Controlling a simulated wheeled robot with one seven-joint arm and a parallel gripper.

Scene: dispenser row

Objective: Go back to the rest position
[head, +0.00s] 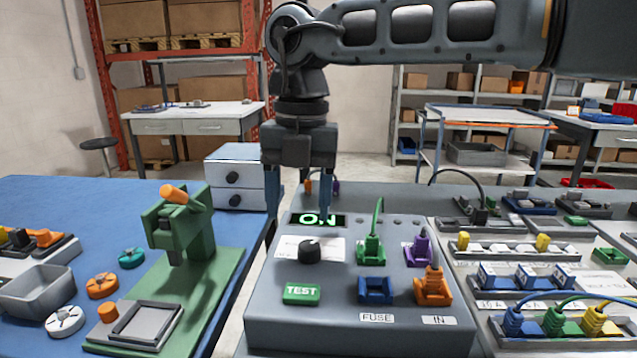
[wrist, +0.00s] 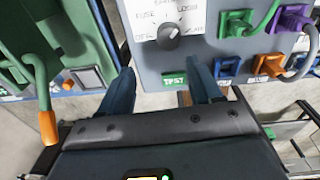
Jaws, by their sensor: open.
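My gripper (head: 298,200) is open with nothing between its fingers. In the head view the knob (head: 309,252) and TEST button (head: 301,293) are in plain sight, clear of the fingers. I cannot tell the exact fingertip height.
A green press (head: 182,228) stands on the blue table at left, beside a grey bin (head: 40,292) and several round parts. Green, purple and orange plugs sit on the box, with a blue socket (head: 376,289). Racks of plugs and fuses (head: 524,278) fill the right.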

